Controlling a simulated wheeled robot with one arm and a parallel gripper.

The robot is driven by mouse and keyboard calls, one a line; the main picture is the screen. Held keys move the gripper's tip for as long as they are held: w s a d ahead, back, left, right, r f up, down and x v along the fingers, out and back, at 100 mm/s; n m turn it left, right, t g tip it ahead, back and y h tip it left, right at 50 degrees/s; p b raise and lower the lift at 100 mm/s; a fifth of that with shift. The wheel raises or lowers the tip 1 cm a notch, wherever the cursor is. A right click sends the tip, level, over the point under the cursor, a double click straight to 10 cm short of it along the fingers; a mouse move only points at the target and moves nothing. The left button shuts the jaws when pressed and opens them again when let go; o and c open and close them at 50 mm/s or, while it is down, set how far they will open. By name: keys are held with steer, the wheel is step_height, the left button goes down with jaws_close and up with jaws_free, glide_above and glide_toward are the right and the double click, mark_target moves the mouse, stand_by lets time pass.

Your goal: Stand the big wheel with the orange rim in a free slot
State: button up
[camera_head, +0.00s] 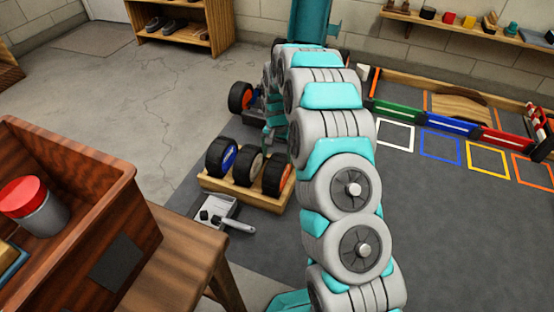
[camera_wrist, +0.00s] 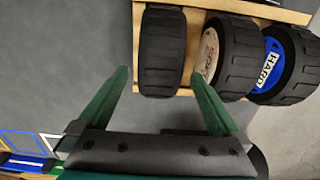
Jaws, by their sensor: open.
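The wheel with the orange rim (camera_head: 273,176) stands upright at the right end of the wooden rack (camera_head: 236,195) in the head view. In the wrist view a black tyre (camera_wrist: 162,48) at the left end of the rack appears to be this wheel; its rim is hidden there. A white-rimmed wheel (camera_head: 247,166) and a blue-rimmed wheel (camera_head: 221,158) stand beside it. My gripper (camera_wrist: 160,74) is open and empty, its green fingertips on either side of the black tyre's near end. The head view mostly hides the gripper behind my arm.
A car with a black wheel (camera_head: 239,97) is partly hidden behind my arm. A wooden bench (camera_head: 185,255) with a crate stands at left. Coloured floor squares (camera_head: 440,147) lie at right; the grey mat there has free room.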

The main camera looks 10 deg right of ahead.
step_height(320, 180, up, 8)
steer(key=s+r+n, duration=0.2)
steer(key=s+r, duration=0.7)
steer(key=s, duration=0.1)
steer(key=s+r+n+g, duration=0.1)
steer(key=s+r, duration=0.3)
steer(key=s, duration=1.4)
steer(key=s+r+n, duration=0.3)
steer(key=s+r, duration=0.1)
steer(key=s, duration=1.4)
steer(key=shift+r+n+g+p, duration=0.4)
steer(key=shift+s+r, duration=0.1)
